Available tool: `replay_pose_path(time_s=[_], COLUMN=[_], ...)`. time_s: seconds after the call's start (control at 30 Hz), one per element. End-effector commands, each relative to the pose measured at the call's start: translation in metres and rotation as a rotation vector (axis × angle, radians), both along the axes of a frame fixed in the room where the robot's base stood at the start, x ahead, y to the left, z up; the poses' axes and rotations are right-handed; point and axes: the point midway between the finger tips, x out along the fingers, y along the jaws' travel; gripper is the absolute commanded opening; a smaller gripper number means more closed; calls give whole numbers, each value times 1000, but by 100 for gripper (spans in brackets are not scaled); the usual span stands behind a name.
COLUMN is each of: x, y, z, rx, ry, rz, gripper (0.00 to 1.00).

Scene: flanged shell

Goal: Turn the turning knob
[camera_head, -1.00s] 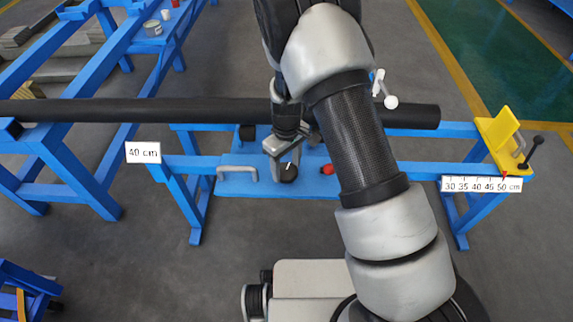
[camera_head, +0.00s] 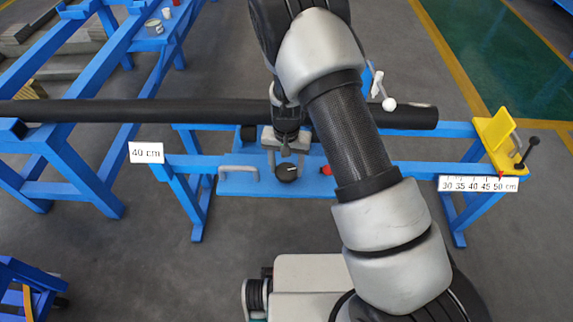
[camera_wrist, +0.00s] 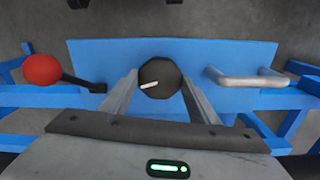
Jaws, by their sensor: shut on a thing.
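The turning knob (camera_head: 288,176) is a round black knob with a white pointer mark on a blue panel (camera_head: 240,187). In the wrist view the knob (camera_wrist: 159,72) sits between my two fingertips, and its white mark lies nearly level, tilted slightly. My gripper (camera_head: 286,168) reaches down onto the panel in the head view. My gripper (camera_wrist: 159,88) is shut on the knob, one finger on each side of it.
A grey handle (camera_wrist: 247,78) and a red-balled lever (camera_wrist: 42,69) flank the knob. A long black pipe (camera_head: 180,111) lies behind the panel. A yellow bracket (camera_head: 497,138) stands at the right.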

Motion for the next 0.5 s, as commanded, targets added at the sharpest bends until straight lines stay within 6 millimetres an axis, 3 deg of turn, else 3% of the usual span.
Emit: replay_pose_path(time_s=[0.5], x=[0], y=[0], z=[0], rx=[0], ry=[-1], rz=[-281], gripper=[32])
